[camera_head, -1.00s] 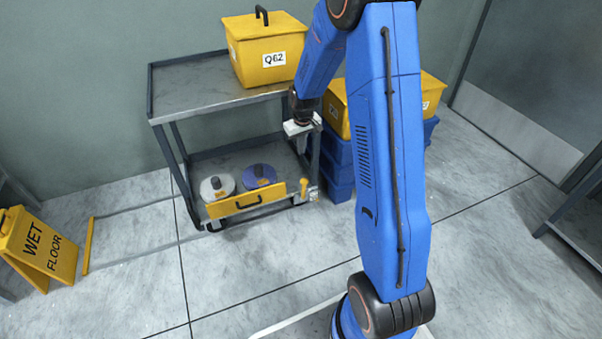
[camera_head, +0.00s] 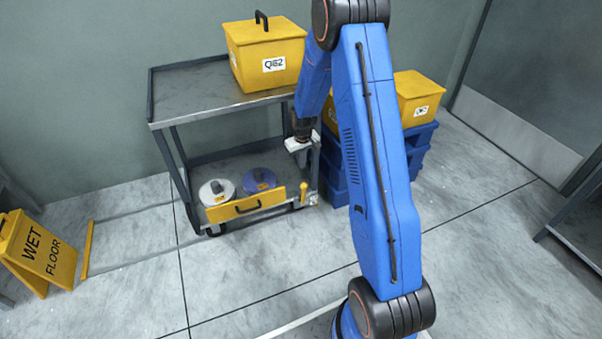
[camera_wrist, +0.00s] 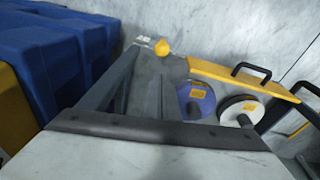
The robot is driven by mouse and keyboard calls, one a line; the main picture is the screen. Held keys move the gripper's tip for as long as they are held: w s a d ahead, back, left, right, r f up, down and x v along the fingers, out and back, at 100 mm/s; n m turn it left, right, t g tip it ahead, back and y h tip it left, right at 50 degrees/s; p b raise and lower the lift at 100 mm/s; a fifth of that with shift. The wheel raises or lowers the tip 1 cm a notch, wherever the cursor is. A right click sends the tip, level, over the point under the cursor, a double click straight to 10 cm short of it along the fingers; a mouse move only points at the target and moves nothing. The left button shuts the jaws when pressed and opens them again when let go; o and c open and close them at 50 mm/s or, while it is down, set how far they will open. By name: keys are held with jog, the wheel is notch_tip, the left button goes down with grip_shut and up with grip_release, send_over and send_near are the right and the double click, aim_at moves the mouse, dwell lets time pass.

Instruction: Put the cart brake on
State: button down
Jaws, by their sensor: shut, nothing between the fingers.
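The cart (camera_head: 185,92) is a grey two-shelf trolley by the wall. A small yellow knob (camera_head: 304,191), which looks like the brake handle, stands at its lower front right corner beside a pale plate. The knob also shows in the wrist view (camera_wrist: 161,47), near the top middle. My gripper (camera_head: 302,163) points down by the cart's right front post, above the knob in the head view. It is shut and empty. I see no contact with the knob. The brake's exact setting cannot be told.
A yellow lidded box (camera_head: 268,55) stands on the top shelf. A white reel (camera_head: 217,190) and a purple reel (camera_head: 259,180) lie on the lower shelf behind a yellow front panel (camera_head: 246,206). Blue crates (camera_head: 333,172) stand close right of the cart. A wet-floor sign (camera_head: 38,252) stands left.

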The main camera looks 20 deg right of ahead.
notch_tip(320, 180, down, 10)
jog(key=w, duration=0.1)
jog(key=shift+w+d+r, duration=0.15)
jog(key=shift+r, duration=0.05)
dwell(0.7)
